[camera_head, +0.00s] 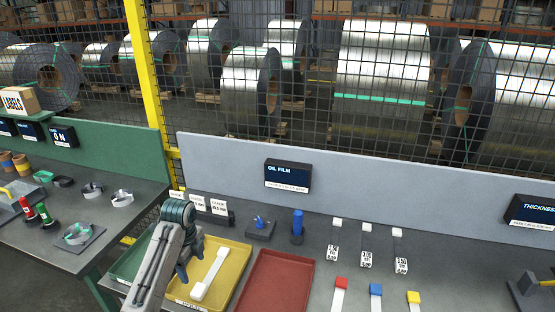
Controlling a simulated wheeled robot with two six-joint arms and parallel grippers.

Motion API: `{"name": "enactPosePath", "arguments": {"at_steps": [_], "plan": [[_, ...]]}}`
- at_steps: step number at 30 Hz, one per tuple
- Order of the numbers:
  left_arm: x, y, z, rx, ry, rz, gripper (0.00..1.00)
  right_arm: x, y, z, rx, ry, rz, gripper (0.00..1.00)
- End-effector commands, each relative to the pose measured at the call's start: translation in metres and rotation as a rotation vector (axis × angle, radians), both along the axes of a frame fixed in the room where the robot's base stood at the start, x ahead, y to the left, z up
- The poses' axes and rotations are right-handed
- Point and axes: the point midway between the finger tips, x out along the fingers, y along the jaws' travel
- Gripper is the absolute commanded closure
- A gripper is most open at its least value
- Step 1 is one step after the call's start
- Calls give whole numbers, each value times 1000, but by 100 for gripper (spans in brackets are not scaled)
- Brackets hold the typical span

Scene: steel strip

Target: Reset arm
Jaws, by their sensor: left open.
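My left arm comes up from the bottom left and folds at a grey-green joint in front of the trays. My left gripper (182,272) is near the left edge of the yellow tray; it is small and partly covered by my arm, and it is open. I see nothing held in it. My right arm and right gripper are not in view.
The yellow tray (236,257) holds a white bar-shaped piece (208,273). A red tray (275,283) beside it is empty; a green tray (130,262) is partly hidden. An oil film display (288,176) stands behind. Capped strips (376,290) lie right. Mesh fencing closes the back.

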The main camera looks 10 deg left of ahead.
Motion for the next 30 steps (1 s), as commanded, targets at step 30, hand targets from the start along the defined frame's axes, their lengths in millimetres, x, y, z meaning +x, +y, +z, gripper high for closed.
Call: {"name": "enactPosePath", "arguments": {"at_steps": [30], "plan": [[-283,-86,-57,-133,-277,1329,30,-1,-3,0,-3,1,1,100]]}}
